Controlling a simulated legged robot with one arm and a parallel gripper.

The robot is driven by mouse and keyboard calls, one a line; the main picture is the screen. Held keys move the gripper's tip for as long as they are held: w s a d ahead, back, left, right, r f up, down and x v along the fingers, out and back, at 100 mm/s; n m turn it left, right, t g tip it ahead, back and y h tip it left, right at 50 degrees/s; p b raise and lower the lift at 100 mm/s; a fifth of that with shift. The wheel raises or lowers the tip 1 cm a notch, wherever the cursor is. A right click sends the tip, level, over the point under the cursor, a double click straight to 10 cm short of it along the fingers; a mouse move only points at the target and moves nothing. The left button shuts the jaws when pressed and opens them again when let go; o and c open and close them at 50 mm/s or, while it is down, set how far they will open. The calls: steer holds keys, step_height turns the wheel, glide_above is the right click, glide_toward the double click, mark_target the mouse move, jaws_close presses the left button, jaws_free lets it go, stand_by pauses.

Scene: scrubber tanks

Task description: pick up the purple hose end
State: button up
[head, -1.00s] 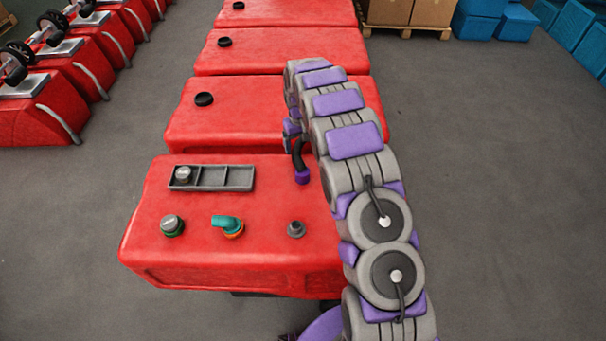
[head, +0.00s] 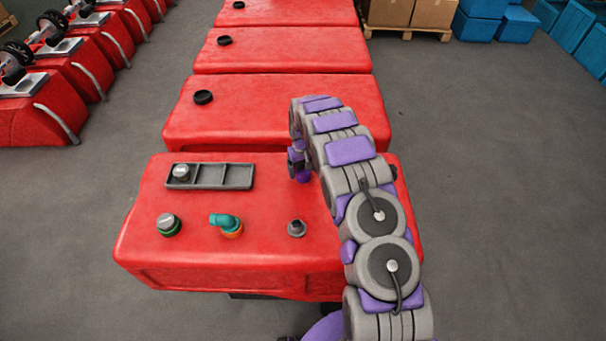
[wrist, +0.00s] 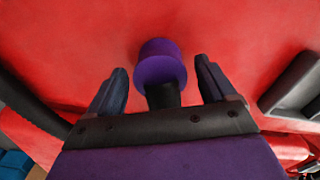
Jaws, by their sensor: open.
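The purple hose end (wrist: 160,66) is a short purple cylinder on a black hose, seen over the red tank top in the wrist view. My gripper (wrist: 160,76) is open, with one finger on each side of the hose end and the black stub. Small gaps show between the fingers and the hose end. In the head view my gripper (head: 296,162) is low over the right part of the nearest red tank (head: 270,190). A bit of purple hose end (head: 304,177) shows just below it. Most of the hose is hidden there by my arm.
A grey compartment tray (head: 238,177) holds a grey-capped piece (head: 181,172). A green-based cap (head: 168,224), a teal elbow fitting (head: 224,222) and a grey fitting (head: 297,228) stand on the tank. More red tanks lie behind. Open floor is on the right.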

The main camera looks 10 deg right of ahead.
mark_target(303, 169)
steer(key=shift+f, duration=0.35)
steer(key=shift+r, duration=0.1)
steer(key=c, duration=1.1)
step_height(303, 169, up, 12)
steer(key=p, duration=0.3)
